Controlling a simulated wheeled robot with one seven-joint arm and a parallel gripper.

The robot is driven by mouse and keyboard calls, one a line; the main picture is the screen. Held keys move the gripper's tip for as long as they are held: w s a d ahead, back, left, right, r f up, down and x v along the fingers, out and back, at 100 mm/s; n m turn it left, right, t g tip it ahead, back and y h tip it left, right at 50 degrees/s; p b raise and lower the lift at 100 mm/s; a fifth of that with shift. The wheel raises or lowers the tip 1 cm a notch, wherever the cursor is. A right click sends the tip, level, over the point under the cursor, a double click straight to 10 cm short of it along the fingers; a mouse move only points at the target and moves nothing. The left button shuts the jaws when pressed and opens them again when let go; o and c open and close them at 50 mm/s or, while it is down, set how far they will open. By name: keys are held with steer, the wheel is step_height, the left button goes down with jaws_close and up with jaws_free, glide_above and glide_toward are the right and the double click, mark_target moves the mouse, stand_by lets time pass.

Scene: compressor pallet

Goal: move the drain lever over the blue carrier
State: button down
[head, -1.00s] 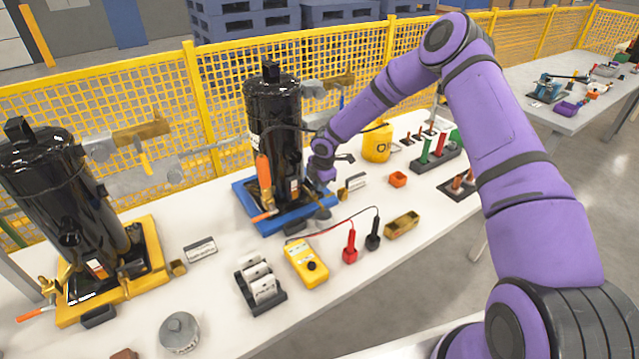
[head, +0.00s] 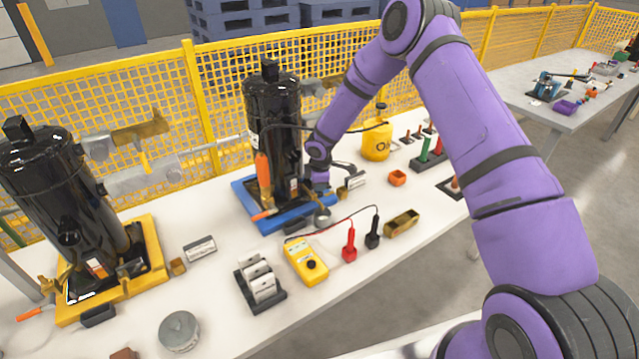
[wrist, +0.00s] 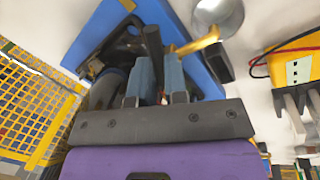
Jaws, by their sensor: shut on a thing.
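The blue carrier (head: 276,224) lies on the white table and bears a tall black compressor (head: 273,120). My gripper (head: 319,188) is low at the carrier's right side. In the wrist view its two blue-grey fingers (wrist: 160,66) are close together, with a dark, post-like part between their tips. I take this part to be the drain lever (wrist: 152,42); the fingers hide its lower part. A brass-coloured bar (wrist: 196,44) runs beside it towards a silver round cup (wrist: 218,14). The blue carrier (wrist: 190,25) lies behind and below the fingers.
A yellow meter (head: 306,262) with red and black probes stands in front of the blue carrier. A yellow carrier (head: 150,250) with another compressor is at left. Yellow mesh fencing (head: 225,80) closes the back.

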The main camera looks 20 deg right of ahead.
steer(key=shift+s+m, duration=0.2)
steer(key=shift+m, duration=0.8)
steer(key=shift+a, duration=0.1)
steer(key=c, duration=1.1)
jaws_free()
steer(key=shift+c, duration=0.2)
step_height(320, 180, up, 11)
steer(key=s, duration=0.2)
steer(key=shift+a+f, duration=0.2)
steer(key=shift+a, duration=0.15)
